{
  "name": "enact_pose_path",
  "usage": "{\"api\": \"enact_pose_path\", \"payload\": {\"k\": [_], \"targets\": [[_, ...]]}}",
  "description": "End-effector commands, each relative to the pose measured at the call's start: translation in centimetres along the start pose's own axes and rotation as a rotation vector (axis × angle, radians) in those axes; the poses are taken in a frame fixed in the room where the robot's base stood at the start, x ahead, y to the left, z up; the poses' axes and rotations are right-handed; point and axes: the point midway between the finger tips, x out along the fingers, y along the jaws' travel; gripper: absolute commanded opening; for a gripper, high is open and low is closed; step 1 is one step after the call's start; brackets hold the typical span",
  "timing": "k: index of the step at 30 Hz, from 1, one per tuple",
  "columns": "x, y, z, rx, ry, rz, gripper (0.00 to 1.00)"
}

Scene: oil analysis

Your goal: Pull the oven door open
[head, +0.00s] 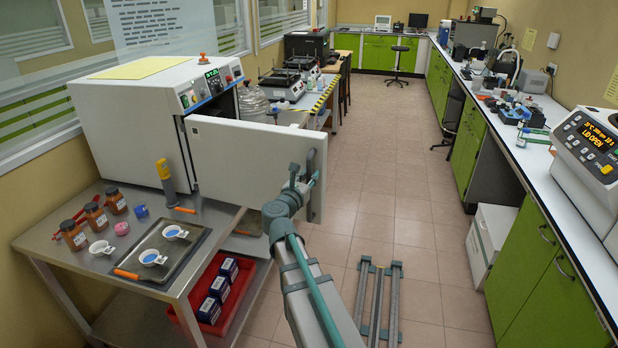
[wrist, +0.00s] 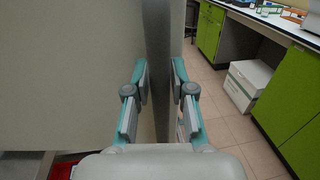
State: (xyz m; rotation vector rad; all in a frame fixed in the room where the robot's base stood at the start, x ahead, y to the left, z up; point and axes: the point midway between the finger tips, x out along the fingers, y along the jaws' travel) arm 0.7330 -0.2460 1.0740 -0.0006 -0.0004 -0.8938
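The white oven (head: 130,125) stands on a steel table at the left. Its door (head: 245,160) is open wide, swung out to the right past the table's edge, and part of the dark interior shows behind it. A grey upright handle (head: 311,160) is near the door's free edge. My gripper (head: 304,174) is at this handle. In the wrist view, the two teal-grey fingers (wrist: 161,82) lie on either side of the grey upright bar (wrist: 160,50), appearing closed against it. The pale door panel (wrist: 70,70) fills the left of that view.
The steel table (head: 95,210) holds brown bottles (head: 95,216), a tray (head: 165,248) with small dishes and a yellow-handled tool (head: 166,182). A red bin (head: 222,300) is on the lower shelf. Grey rails (head: 378,300) lie on the floor.

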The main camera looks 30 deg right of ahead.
Motion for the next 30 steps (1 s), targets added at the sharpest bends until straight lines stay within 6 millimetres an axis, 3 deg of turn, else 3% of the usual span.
{"api": "enact_pose_path", "payload": {"k": [3, 16, 30], "targets": [[0.0, 0.0, 0.0, 0.0, 0.0, 0.0, 0.44], [-0.9, -0.1, 0.0, 0.0, 0.001, 0.0, 0.44], [-9.2, -0.1, 0.0, 0.0, 0.0, 0.003, 0.44]]}}
